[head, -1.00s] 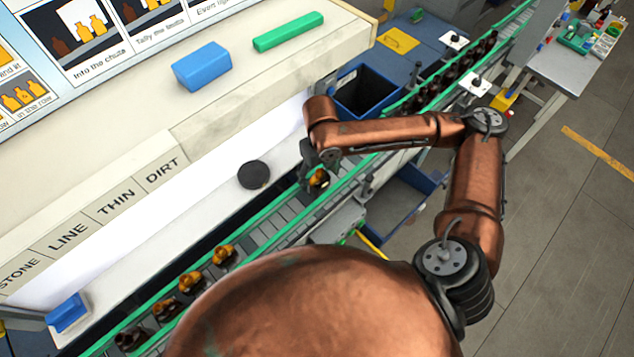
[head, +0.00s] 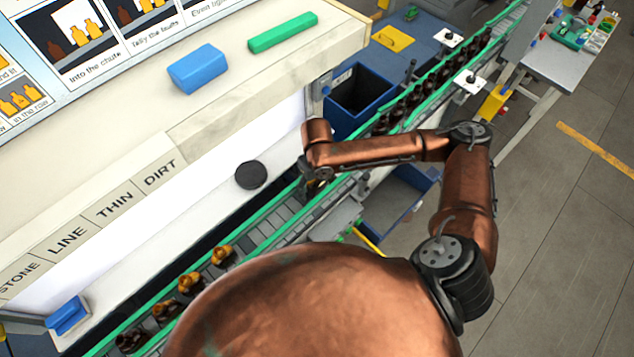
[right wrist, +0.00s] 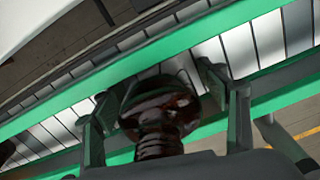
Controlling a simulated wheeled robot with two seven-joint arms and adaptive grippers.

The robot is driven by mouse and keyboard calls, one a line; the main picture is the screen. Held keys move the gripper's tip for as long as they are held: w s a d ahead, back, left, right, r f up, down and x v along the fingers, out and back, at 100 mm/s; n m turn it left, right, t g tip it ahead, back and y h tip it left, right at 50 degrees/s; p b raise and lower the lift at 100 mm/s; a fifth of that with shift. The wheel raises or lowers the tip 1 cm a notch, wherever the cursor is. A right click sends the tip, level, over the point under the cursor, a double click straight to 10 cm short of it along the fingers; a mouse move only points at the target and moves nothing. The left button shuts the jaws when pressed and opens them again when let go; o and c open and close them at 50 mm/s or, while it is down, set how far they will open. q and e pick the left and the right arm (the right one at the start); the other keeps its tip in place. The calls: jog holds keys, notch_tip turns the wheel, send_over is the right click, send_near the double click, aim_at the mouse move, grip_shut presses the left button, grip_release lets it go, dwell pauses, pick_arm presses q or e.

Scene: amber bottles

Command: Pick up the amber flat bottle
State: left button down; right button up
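An amber bottle (right wrist: 158,112) stands on the conveyor between the fingers of my right gripper (right wrist: 165,115) in the right wrist view. It looks dark brown and glossy, with its ribbed neck toward the camera. The fingers are apart on either side, with a clear gap at the right finger; contact at the left finger is unclear. In the head view my right gripper (head: 315,188) is low over the conveyor, and the wrist hides most of that bottle. Several other amber bottles (head: 190,283) stand on the conveyor at the lower left. My left gripper is not in view.
Green rails (head: 262,217) edge the conveyor. A black round disc (head: 251,175) is on the white panel beside it. A blue bin (head: 361,95) stands behind my right wrist. More dark bottles (head: 440,78) line the far conveyor. A blue block (head: 198,68) and green bar (head: 283,33) lie on the ledge.

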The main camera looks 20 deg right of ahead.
jog(key=c, duration=1.2)
